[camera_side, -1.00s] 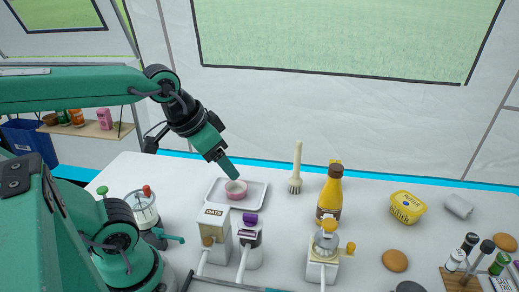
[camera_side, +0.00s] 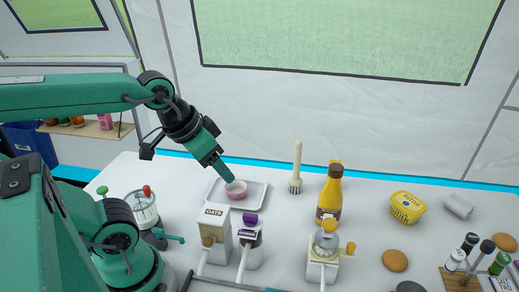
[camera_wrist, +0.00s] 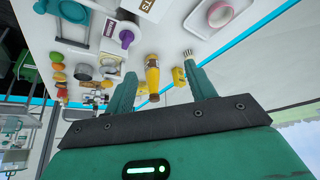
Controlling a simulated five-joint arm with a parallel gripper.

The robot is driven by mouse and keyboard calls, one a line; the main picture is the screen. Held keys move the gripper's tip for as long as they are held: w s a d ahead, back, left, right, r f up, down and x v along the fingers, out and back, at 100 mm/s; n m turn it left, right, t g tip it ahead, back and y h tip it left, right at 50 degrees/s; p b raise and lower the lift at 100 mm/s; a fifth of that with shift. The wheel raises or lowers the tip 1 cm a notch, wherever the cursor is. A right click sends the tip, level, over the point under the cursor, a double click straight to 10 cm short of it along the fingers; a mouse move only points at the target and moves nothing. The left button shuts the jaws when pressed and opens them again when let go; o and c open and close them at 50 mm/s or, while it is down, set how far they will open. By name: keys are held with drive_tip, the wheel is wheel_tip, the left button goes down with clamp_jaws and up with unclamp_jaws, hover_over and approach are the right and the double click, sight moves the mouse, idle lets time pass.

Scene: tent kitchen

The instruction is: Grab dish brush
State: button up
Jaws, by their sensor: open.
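The dish brush (camera_side: 297,166) has a pale handle and stands upright with its bristles down, near the back edge of the white table. In the wrist view the brush's bristle head (camera_wrist: 188,54) shows by the tip of the right finger, which seems to hide much of the handle. My gripper (camera_side: 228,174) is left of the brush, apart from it, in front of the pink bowl in the side view. In the wrist view my gripper (camera_wrist: 163,76) has its two fingers wide apart, with nothing held between them.
A pink bowl (camera_side: 236,188) sits on a white tray (camera_side: 259,194) left of the brush. A yellow-brown bottle (camera_side: 331,192) stands to its right. An oats container (camera_side: 215,222) and dispensers stand in front. The tent wall rises behind the table.

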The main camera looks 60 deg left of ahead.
drive_tip(key=shift+c, duration=0.4)
drive_tip(key=shift+w+r, duration=0.1)
drive_tip(key=w, duration=0.1)
drive_tip(key=g, duration=0.5)
approach(300, 141)
drive_tip(key=shift+n, duration=0.4)
drive_tip(key=f, duration=0.5)
drive_tip(key=shift+s+d+f, duration=0.15)
drive_tip(key=shift+s+d, duration=0.1)
drive_tip(key=shift+s, duration=0.05)
drive_tip(key=shift+w+a+f, duration=0.2)
drive_tip(key=shift+w+f, duration=0.15)
drive_tip(key=shift+f, duration=0.05)
drive_tip(key=shift+f, duration=0.15)
